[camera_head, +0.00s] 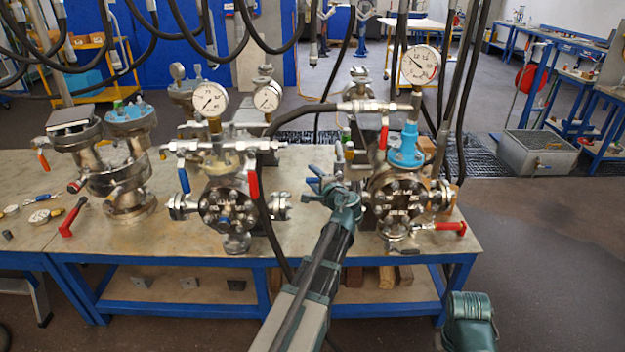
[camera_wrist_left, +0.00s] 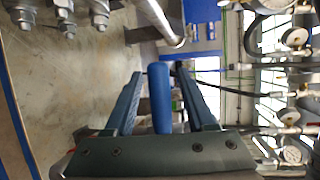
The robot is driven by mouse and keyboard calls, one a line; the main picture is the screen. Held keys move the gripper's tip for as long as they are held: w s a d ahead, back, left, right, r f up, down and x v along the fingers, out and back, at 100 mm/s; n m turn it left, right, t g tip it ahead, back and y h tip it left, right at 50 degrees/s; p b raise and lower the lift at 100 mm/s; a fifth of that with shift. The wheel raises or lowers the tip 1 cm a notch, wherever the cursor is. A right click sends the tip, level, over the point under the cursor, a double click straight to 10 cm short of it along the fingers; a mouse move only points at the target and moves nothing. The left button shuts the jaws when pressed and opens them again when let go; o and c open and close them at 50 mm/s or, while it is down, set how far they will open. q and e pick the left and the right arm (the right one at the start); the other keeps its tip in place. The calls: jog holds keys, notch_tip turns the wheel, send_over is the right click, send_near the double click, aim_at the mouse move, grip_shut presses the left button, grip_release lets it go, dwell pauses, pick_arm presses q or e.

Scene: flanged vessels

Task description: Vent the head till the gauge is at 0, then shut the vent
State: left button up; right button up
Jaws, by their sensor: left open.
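My left gripper (camera_head: 313,184) is open at the left side of the right flanged vessel (camera_head: 396,198). In the left wrist view a blue lever handle (camera_wrist_left: 160,97) lies between the open fingers of this gripper (camera_wrist_left: 159,74); touching cannot be told. The right vessel carries a light blue head fitting (camera_head: 406,150), a red lever (camera_head: 383,137), a lower red-handled valve (camera_head: 450,228) and a white dial gauge (camera_head: 420,65). The gauge's needle points to the upper left; its figure is too small to read.
The left vessel (camera_head: 228,208) has gauges (camera_head: 209,99), a blue lever (camera_head: 184,180) and a red lever (camera_head: 253,185). Hoses hang above the bench (camera_head: 310,245). A hose with a metal coupling (camera_head: 370,106) runs to the right gauge stem. Loose tools lie at left.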

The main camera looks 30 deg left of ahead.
pick_arm(q)
jog(key=shift+w+a+f, duration=0.1)
jog(key=shift+w+a, duration=0.1)
jog(key=shift+a, duration=0.1)
grip_shut()
dwell(1.4)
